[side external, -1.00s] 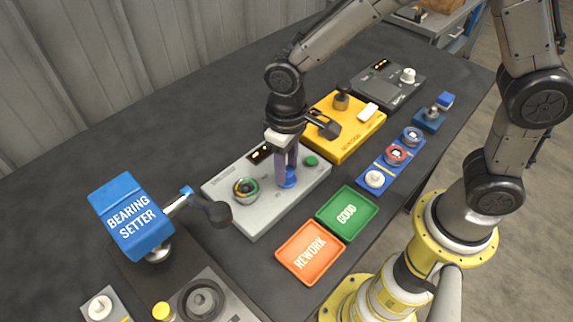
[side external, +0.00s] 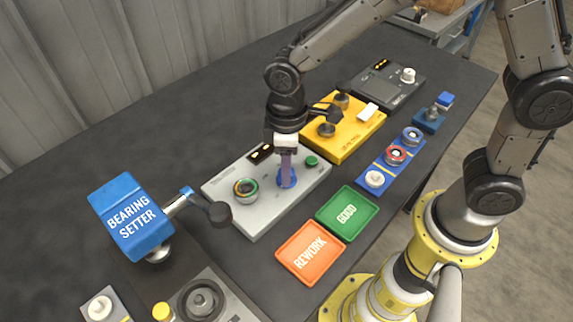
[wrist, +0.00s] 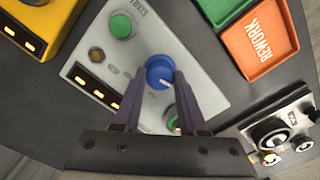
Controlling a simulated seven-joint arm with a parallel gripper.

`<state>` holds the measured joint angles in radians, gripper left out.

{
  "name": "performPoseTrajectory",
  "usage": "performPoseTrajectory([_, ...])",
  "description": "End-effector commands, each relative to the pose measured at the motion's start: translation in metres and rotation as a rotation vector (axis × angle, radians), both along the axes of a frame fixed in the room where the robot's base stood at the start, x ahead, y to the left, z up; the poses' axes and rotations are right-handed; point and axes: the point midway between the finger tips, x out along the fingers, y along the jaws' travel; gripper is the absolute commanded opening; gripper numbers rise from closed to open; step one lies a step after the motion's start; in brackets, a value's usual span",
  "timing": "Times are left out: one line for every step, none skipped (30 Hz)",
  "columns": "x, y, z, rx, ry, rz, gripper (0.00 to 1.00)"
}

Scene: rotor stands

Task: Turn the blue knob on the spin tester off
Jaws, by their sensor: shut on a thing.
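The spin tester (side external: 235,207) is a light grey panel on the dark bench. Its blue knob (side external: 287,181) sits on its right half, with a white pointer line that shows in the wrist view (wrist: 160,72). My gripper (side external: 286,178) points down over the knob, its purple fingers on either side of it and shut on it. In the wrist view the pointer line slants toward the lower right. A green button (side external: 311,161) is right of the knob, and a ring-shaped fixture (side external: 245,189) is at the panel's left. The fingers partly hide the knob.
Green GOOD tray (side external: 347,212) and orange REWORK tray (side external: 311,251) lie in front of the tester. A yellow device (side external: 352,137) stands close behind right. The blue bearing setter (side external: 131,217) and its lever with a dark ball (side external: 219,214) are at left.

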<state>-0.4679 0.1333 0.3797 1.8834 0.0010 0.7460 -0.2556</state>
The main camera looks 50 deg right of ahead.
Motion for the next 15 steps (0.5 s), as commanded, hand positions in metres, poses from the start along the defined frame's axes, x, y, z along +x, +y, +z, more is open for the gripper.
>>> performPoseTrajectory([0.0004, 0.0001, 0.0018, 0.0, -0.003, 0.005, 0.0])
performPoseTrajectory([0.0004, 0.0001, 0.0018, 0.0, -0.003, 0.006, 0.0])
performPoseTrajectory([0.0005, 0.0002, 0.0018, 0.0, -0.003, 0.006, 0.0])
performPoseTrajectory([0.0004, 0.0001, 0.0018, 0.0, -0.003, 0.006, 0.0])
performPoseTrajectory([0.0005, 0.0002, 0.0018, 0.0, -0.003, 0.006, 0.0])
performPoseTrajectory([0.0005, 0.0002, 0.0018, 0.0, -0.003, 0.006, 0.0])
performPoseTrajectory([0.0005, 0.0002, 0.0018, 0.0, -0.003, 0.006, 0.0])
performPoseTrajectory([0.0005, 0.0002, 0.0019, 0.0, -0.004, 0.006, 0.0])
performPoseTrajectory([0.0005, 0.0002, 0.0019, 0.0, -0.004, 0.006, 0.0])
performPoseTrajectory([0.0006, 0.0002, 0.0019, 0.0, -0.004, 0.006, 0.45])
performPoseTrajectory([0.0006, 0.0002, 0.0018, 0.0, -0.004, 0.006, 0.5])
performPoseTrajectory([0.0005, 0.0002, 0.0016, 0.0, -0.003, 0.006, 0.58])
performPoseTrajectory([0.0005, 0.0002, 0.0015, 0.0, -0.003, 0.005, 0.63])
performPoseTrajectory([0.0005, 0.0002, 0.0013, 0.0, -0.003, 0.005, 0.68])
performPoseTrajectory([0.0004, 0.0001, 0.0012, 0.0, -0.003, 0.005, 0.71])
